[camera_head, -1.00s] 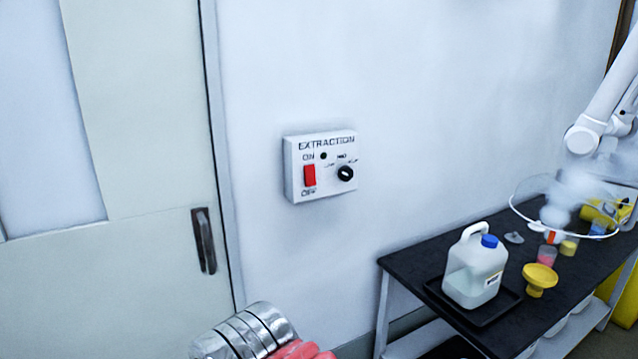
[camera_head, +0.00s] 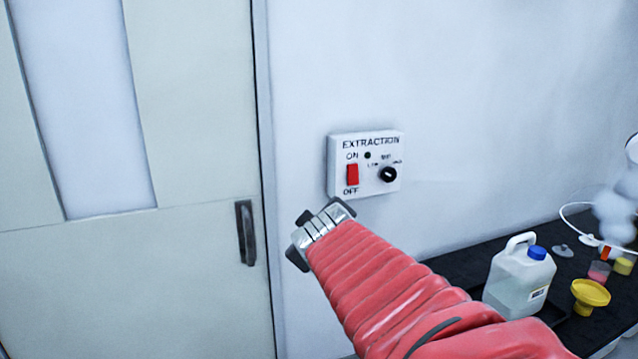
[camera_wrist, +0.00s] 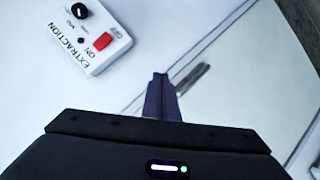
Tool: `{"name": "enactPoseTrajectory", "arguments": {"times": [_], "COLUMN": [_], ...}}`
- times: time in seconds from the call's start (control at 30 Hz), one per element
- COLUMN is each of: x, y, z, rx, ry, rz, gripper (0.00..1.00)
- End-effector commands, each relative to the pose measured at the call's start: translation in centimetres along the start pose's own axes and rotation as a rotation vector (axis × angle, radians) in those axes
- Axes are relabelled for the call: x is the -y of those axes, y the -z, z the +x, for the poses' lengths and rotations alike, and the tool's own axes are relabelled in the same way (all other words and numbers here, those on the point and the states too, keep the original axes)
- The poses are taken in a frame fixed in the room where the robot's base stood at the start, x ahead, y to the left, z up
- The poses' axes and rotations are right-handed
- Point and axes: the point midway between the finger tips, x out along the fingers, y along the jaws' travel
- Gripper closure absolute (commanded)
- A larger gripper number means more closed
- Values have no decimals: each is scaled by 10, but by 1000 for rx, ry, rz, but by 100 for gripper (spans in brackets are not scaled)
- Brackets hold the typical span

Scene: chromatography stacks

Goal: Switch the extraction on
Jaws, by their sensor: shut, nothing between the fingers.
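The white extraction box (camera_head: 336,170) is fixed to the wall, with "EXTRACTION" along its top. Its red rocker switch (camera_head: 352,174) sits between the ON and OFF labels, and a dark indicator (camera_head: 367,155) and a black knob (camera_head: 388,174) are to its right. The wrist view shows the same box (camera_wrist: 118,50) and red switch (camera_wrist: 102,41) at upper left, turned in the picture. My gripper (camera_wrist: 161,80) is shut and empty, its fingertips apart from the box in that view. In the head view my red-sleeved arm reaches up to just below left of the box; the fingertips are hard to make out there.
A door (camera_head: 190,260) with a dark handle (camera_head: 245,232) is left of the box. A black-topped bench (camera_head: 460,262) at the right bears a jug with a blue cap (camera_head: 520,275), a yellow funnel (camera_head: 590,293) and small cups. The wall around the box is clear.

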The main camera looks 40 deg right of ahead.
Motion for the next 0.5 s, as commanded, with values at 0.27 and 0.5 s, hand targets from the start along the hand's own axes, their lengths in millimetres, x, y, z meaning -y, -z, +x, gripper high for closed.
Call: {"name": "enactPoseTrajectory", "arguments": {"times": [0.27,0.5], "x": [-100,-158], "y": [1,-24], "z": [58,94], "rx": [-121,-220], "ry": [-164,-213], "rz": [-292,-569], "gripper": [100,100]}}
